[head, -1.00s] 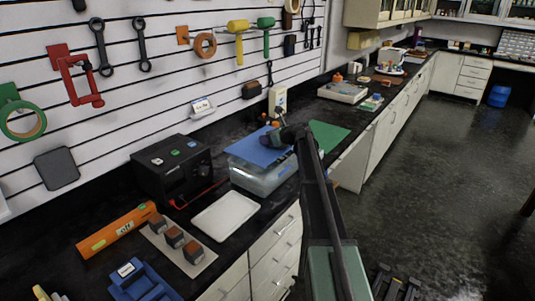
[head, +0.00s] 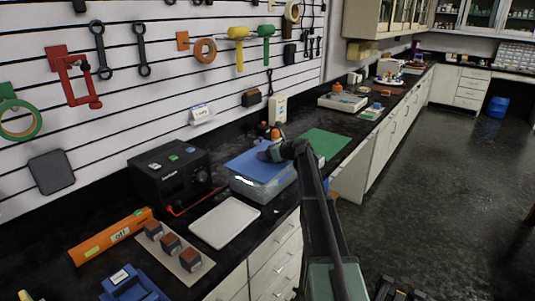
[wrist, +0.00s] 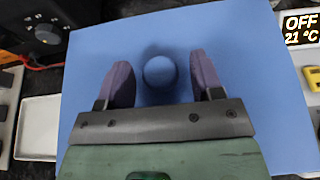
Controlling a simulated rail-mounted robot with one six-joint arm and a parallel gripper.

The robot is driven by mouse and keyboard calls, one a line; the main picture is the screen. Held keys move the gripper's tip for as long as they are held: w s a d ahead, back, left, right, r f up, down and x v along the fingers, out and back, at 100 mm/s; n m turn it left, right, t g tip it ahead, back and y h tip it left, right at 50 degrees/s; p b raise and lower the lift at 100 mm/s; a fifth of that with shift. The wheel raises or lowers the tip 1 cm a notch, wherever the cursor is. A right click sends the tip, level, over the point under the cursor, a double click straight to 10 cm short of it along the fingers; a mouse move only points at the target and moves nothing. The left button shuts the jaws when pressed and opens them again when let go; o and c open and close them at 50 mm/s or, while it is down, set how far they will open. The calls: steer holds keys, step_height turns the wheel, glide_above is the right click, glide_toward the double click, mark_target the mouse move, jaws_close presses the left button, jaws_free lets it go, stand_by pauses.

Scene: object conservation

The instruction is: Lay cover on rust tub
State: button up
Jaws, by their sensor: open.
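The cover is a flat blue sheet (head: 246,162) with a round blue knob (wrist: 159,71). It lies over a pale, see-through tub (head: 265,191) on the dark bench and seems to rest on its rim. The tub's contents are hidden, and no rust colour shows on it. My gripper (head: 268,153) is above the cover. In the wrist view, my gripper (wrist: 160,78) is open, its two purple fingers on either side of the knob with gaps between. The blue sheet (wrist: 95,70) fills most of that view.
A black device (head: 168,175) stands left of the tub, with a red cable beside it. A white tray (head: 225,222) lies in front. A green sheet (head: 326,143) lies to the right. A white box (head: 277,107) stands behind, near the slatted wall.

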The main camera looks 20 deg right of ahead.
steer(key=shift+r, duration=0.15)
steer(key=r+p+v, duration=0.1)
steer(key=p+v, duration=0.4)
steer(key=v, duration=0.7)
steer(key=s+a+f+n+g+h, duration=0.1)
steer(key=s+a+f+n+g, duration=0.3)
steer(key=s+a+n, duration=0.7)
steer(key=s+a+f+n+g, duration=0.4)
steer(key=s+a+f+n, duration=0.15)
steer(key=a, duration=0.85)
steer(key=s+a+n+g+h, duration=0.2)
steer(key=s+a+n, duration=0.1)
steer(key=s+n, duration=0.4)
steer(key=s+a+f+n+g+h, duration=0.1)
steer(key=s+a+n+g+h, duration=0.1)
steer(key=s+n, duration=0.5)
steer(key=s+h, duration=0.1)
steer(key=s, duration=0.2)
steer(key=shift+a+f, duration=0.35)
steer(key=shift+a, duration=0.05)
